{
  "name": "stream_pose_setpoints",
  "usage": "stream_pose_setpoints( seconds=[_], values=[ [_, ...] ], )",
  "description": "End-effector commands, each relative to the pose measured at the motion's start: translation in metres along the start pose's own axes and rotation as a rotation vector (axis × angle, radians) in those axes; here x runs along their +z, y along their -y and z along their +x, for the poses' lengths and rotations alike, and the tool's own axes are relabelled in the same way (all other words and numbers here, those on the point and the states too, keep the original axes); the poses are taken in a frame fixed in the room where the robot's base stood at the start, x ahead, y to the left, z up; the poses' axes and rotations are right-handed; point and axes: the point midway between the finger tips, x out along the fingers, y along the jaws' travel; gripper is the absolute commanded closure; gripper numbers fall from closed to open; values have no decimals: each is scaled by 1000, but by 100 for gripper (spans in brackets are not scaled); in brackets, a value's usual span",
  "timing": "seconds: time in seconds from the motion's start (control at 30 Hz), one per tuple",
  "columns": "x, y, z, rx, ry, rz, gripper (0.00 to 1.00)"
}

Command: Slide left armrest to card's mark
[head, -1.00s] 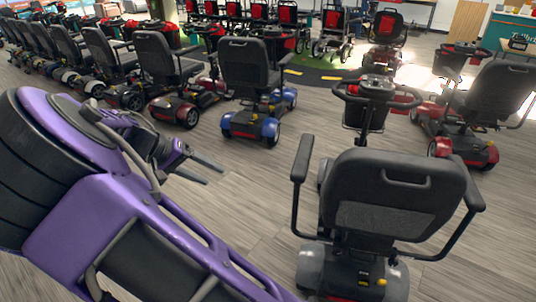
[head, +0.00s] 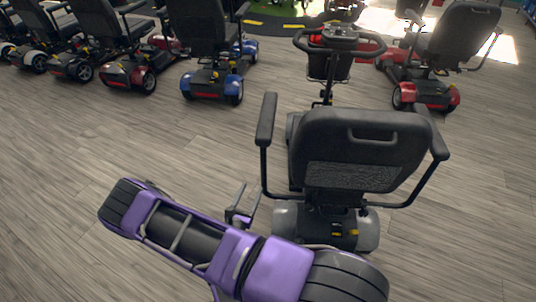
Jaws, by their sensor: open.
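A grey scooter with a black seat (head: 355,160) stands in front of me, its back facing me. Its left armrest (head: 266,120) is a black pad on a dark post. The pad is raised at the seat's left side, and the post runs down to a bar near the seat base. My gripper (head: 247,193) is open, beside the lower part of that post, a little to its left. Whether it touches the post I cannot tell. The fingers look empty. No card or mark can be made out.
The right armrest (head: 438,137) stands at the seat's other side. The tiller with a basket (head: 332,62) is ahead. A blue scooter (head: 212,78) and other scooters stand behind at left, a red one (head: 430,85) at right. The wooden floor (head: 130,150) at left is clear.

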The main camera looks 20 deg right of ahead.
Motion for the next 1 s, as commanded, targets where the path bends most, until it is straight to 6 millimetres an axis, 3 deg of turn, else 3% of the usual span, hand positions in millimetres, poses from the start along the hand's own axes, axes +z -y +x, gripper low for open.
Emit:
stream_pose_setpoints(
  seconds=[0.17,0.7,1.0],
  values=[
    [0,0,22,-2,2,2,39],
    [0,1,137,-4,4,5,39],
    [1,0,170,-2,2,3,39]
  ],
)
